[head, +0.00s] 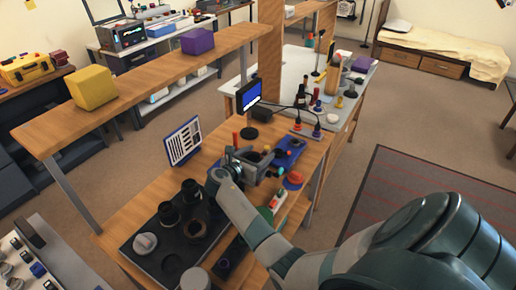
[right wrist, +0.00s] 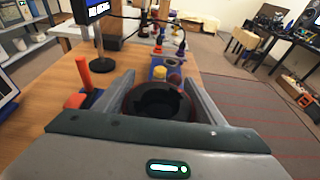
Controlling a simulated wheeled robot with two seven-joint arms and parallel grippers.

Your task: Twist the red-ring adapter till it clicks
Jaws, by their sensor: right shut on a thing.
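My right gripper (head: 258,160) is over the wooden workbench, its arm coming in from the lower right. In the right wrist view its two grey fingers (right wrist: 158,88) stand on either side of a dark round adapter (right wrist: 158,106) with a thin reddish rim. The gripper is shut on this adapter, which looks hollow and opens towards the camera. In the head view the gripper mostly hides the adapter. Whether the adapter sits on a mount cannot be told. My left gripper is not in view.
A black tray (head: 150,262) with dark lens parts lies at the bench's near left. A white panel (head: 183,142) and a small dark screen (head: 249,93) stand behind. A red round thing (head: 293,180) lies right of the gripper. A red post (right wrist: 83,72) stands left of the fingers.

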